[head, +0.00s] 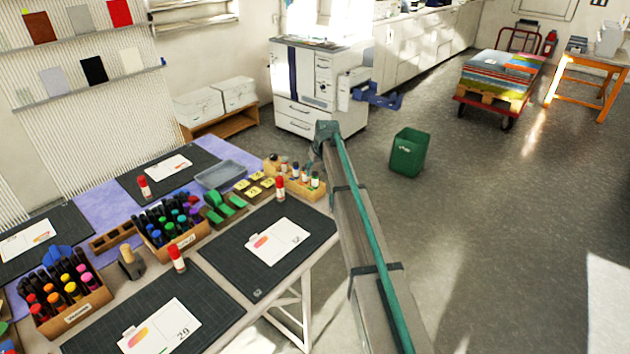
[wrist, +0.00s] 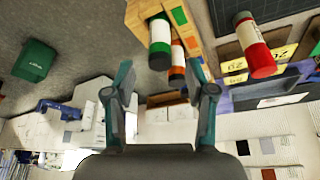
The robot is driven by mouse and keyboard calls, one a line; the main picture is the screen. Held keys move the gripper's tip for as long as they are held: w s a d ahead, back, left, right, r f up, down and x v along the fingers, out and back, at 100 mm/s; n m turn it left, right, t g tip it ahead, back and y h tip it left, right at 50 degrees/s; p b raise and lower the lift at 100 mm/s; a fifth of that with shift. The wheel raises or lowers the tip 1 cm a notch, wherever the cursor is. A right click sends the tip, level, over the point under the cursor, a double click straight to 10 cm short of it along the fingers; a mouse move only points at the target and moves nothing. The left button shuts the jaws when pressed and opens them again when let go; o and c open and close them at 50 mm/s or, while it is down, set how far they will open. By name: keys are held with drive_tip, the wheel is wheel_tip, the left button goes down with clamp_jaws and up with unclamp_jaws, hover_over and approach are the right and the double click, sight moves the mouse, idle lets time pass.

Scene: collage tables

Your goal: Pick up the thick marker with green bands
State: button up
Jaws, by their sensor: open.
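A thick white marker with green bands (wrist: 159,40) and a dark cap end shows at the top centre of the wrist view. It stands in a light wooden rack (wrist: 196,18). In the head view, a marker with a green band (head: 315,181) is at the rack's right end, and it looks like the same one. My gripper (wrist: 166,72) is open, its two fingers spread, with the green-banded marker beyond them in the gap's direction. Nothing is held. In the head view my gripper is largely hidden behind my arm, close to the rack (head: 302,188).
A red-banded marker (wrist: 177,66) stands in the rack beside the green one. A red-capped marker (head: 280,187) stands upright on the table near the rack. Yellow cards (head: 255,190), a grey tray (head: 220,174) and marker boxes (head: 178,246) lie left. A green bin (head: 408,152) stands on the floor.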

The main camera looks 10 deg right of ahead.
sight(315, 183)
drive_tip(key=shift+p+x, duration=1.1)
drive_tip(key=shift+x, duration=1.7)
drive_tip(key=shift+s+d, duration=0.1)
drive_tip(key=shift+s, duration=0.05)
clamp_jaws()
